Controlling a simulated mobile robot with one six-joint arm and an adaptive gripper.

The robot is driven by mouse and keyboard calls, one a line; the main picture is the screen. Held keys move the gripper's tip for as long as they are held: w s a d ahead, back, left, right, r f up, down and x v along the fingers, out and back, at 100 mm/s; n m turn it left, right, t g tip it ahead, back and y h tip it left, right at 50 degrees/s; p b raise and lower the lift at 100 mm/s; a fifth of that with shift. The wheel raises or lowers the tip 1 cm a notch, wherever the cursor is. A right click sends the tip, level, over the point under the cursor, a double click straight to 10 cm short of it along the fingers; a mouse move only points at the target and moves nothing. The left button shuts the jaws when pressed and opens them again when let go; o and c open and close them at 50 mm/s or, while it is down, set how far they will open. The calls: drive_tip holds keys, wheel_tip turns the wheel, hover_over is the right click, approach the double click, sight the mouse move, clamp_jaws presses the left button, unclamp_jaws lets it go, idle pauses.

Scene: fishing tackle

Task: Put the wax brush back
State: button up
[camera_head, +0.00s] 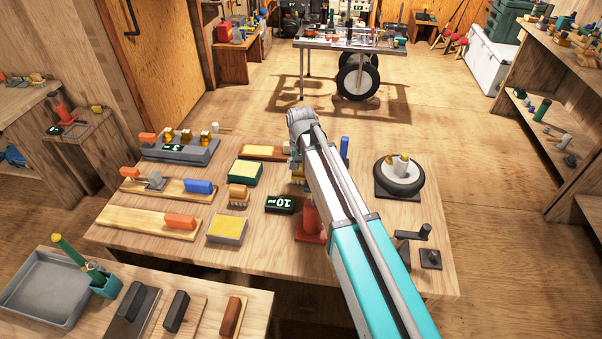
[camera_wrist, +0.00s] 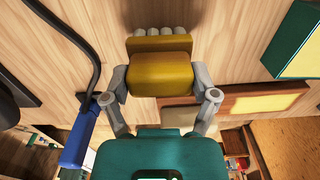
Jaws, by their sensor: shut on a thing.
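My gripper (camera_wrist: 160,92) is shut on a yellow-brown block brush (camera_wrist: 160,78) with a row of pale round tufts, which I take to be the wax brush. Its fingers press on the brush's two sides. In the head view my gripper (camera_head: 297,168) is over the far middle of the workbench, and my arm hides most of it and the brush. I cannot tell whether the brush touches the bench. A similar brush with an orange-brown back and pale tufts (camera_head: 239,194) stands on the bench to the left.
The workbench (camera_head: 150,205) holds a green block with yellow top (camera_head: 245,173), a black display (camera_head: 280,204), a red cone-like stand (camera_head: 310,222), a blue upright piece (camera_head: 344,148), a round dial-like device (camera_head: 399,175) and a yellow-topped block (camera_head: 228,230). A dark cable (camera_wrist: 92,70) runs close by.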

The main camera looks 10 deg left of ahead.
sight(301, 165)
drive_tip(key=shift+f+b, duration=0.3)
drive_tip(key=shift+f, duration=0.2)
drive_tip(key=o, duration=0.9)
drive_tip(key=shift+c, duration=0.2)
drive_tip(key=shift+r, duration=0.15)
wheel_tip(301, 165, up, 12)
drive_tip(key=p, duration=1.2)
idle(0.4)
drive_tip(key=s+d, duration=0.9)
drive_tip(key=d, duration=0.4)
drive_tip(key=s+d, duration=0.9)
drive_tip(key=d, duration=0.5)
